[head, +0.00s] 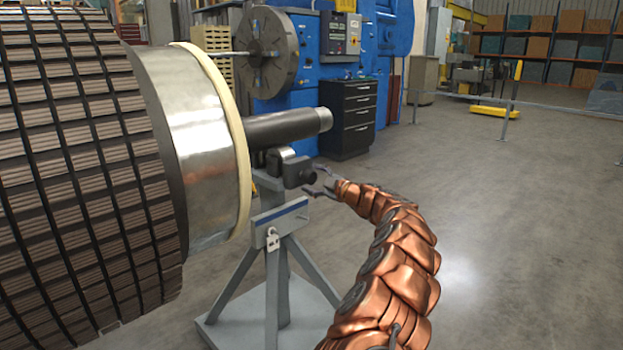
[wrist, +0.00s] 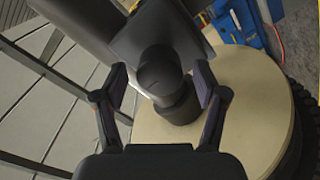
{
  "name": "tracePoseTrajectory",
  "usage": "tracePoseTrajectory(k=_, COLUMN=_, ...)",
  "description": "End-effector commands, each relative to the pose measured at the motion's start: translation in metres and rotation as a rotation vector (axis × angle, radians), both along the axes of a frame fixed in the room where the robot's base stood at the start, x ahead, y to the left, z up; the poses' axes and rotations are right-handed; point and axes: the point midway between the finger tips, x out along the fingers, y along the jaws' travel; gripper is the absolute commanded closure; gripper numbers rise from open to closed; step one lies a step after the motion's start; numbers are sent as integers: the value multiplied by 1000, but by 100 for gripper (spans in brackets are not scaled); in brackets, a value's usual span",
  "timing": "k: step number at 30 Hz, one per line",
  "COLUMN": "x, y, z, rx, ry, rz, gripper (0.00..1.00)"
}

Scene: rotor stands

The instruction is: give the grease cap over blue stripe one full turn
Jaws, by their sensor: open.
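The grease cap (head: 298,172) is a dark, stubby piece on the end of the bearing block, at the top of the grey stand (head: 278,240). A blue stripe (head: 283,212) runs along the crossbar below it. My gripper (head: 321,186) is just right of the cap, with its fingers spread toward it. In the wrist view my gripper (wrist: 160,82) is open. A dark round cap (wrist: 157,70) lies between its fingers, with a visible gap on both sides. Any mark on the cap is too dark to read.
The large rotor (head: 80,160) with its metal collar fills the left, and its dark shaft (head: 285,127) passes just above the cap. A padlock (head: 272,240) hangs on the stand. Open floor (head: 500,220) lies to the right.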

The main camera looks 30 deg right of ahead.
Motion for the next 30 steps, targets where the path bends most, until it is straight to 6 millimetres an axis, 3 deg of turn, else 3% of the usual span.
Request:
tracePoseTrajectory(k=17, x=11, y=2, z=1, rx=1, ry=-2, rz=0, gripper=29)
tracePoseTrajectory(k=30, x=11, y=2, z=1, rx=1, ry=-2, rz=0, gripper=75)
